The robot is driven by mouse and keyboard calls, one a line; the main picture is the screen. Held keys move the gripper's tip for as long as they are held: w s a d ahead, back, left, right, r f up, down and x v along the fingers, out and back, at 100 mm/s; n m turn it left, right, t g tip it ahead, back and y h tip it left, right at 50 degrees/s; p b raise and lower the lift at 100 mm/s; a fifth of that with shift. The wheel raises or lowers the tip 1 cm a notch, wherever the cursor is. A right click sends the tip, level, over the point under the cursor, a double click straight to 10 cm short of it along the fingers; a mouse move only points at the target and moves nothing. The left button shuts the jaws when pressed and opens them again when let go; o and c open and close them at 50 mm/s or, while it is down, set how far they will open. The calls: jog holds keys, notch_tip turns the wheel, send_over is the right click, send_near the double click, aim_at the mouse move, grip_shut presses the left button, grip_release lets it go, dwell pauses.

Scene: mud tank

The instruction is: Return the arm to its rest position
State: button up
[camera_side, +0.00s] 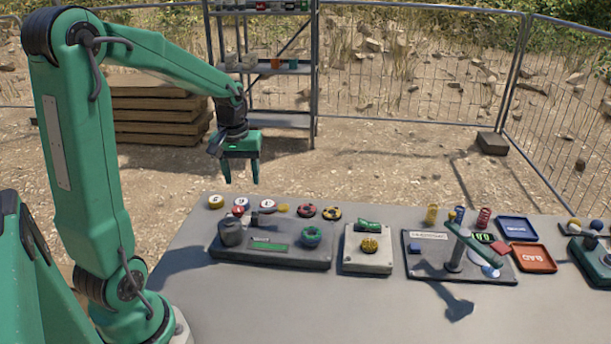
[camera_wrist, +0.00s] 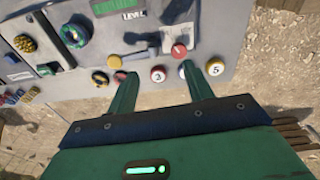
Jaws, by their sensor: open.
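My gripper (camera_side: 240,172) hangs from my green arm at the left, fingers pointing down, above the back left edge of the grey table (camera_side: 350,316). Its two green fingers are apart with nothing between them. In the wrist view my gripper (camera_wrist: 160,92) shows both fingers spread over the table's edge, with numbered balls (camera_wrist: 158,74) seen beyond and between the tips. The gripper touches nothing that I can see.
A dark panel (camera_side: 290,256) with a knob and lever, a grey block with a yellow knob (camera_side: 369,245), a balance board (camera_side: 470,272), a blue tray (camera_side: 517,228) and a red tray (camera_side: 533,258) fill the table's back. The table's front is clear. A metal shelf (camera_side: 315,80) stands behind.

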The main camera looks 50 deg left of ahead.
jog(key=s+d+r+m+t, duration=0.2)
jog(key=s+d+r+m, duration=0.2)
jog(key=d, duration=0.5)
jog(key=s+d+r+m+t, duration=0.2)
jog(key=s+d+r+m, duration=0.2)
jog(key=d, duration=0.5)
jog(key=shift+s+m+t, duration=0.4)
jog(key=shift+s+m, duration=0.5)
jog(key=shift+s, duration=0.15)
jog(key=shift+r, duration=0.1)
